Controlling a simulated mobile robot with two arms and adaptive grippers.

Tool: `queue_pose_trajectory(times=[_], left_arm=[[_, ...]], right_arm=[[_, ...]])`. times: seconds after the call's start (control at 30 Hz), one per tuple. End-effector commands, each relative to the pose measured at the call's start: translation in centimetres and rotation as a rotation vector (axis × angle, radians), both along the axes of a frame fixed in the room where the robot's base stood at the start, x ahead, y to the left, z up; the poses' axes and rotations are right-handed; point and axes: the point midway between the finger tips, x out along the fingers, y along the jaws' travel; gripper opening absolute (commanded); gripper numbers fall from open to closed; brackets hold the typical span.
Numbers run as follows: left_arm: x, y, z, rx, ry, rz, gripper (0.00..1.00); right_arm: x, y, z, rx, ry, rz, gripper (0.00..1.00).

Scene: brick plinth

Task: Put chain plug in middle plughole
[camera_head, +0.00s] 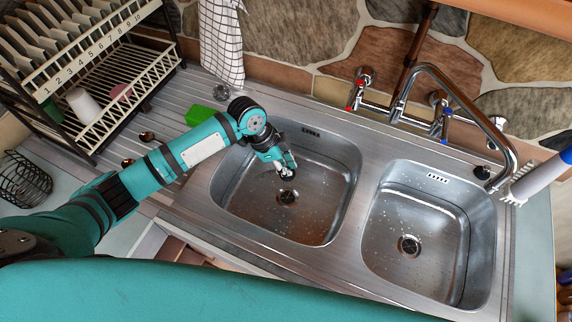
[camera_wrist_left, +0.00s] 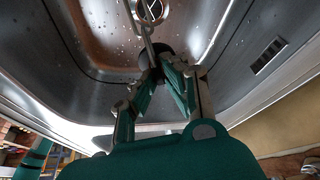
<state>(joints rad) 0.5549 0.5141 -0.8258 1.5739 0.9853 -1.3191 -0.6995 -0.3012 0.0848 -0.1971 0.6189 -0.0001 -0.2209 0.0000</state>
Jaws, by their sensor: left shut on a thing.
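My left gripper (camera_head: 285,168) reaches into the left basin (camera_head: 232,185) of the metal sink and is shut on the chain plug (camera_head: 288,175), a small black plug. It is above the basin floor, close to the left basin's plughole (camera_head: 287,198). In the left wrist view the dark plug (camera_wrist_left: 155,54) shows between the fingertips (camera_wrist_left: 163,70), partly hidden by them. A metal chain (camera_wrist_left: 146,25) runs from it towards the plughole (camera_wrist_left: 151,9). The right basin has its own plughole (camera_head: 409,246). My right gripper is not in view.
A green sponge (camera_head: 202,114) lies on the draining board. A dish rack (camera_head: 95,75) stands at the left. A white brush (camera_head: 535,178) is at the right.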

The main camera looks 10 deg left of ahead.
Motion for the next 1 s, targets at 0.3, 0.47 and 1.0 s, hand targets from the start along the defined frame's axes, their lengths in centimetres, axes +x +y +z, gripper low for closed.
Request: queue_pose_trajectory(times=[0.3,0.47,1.0], left_arm=[[0.0,0.0,-4.5,0.000,0.000,0.000,0.00],[0.0,0.0,-6.4,0.000,0.000,0.000,0.00],[0.0,0.0,-12.5,0.000,0.001,0.001,0.00]], right_arm=[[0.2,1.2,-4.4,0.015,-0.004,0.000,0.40],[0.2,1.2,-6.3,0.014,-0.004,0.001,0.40],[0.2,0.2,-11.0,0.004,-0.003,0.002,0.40]])
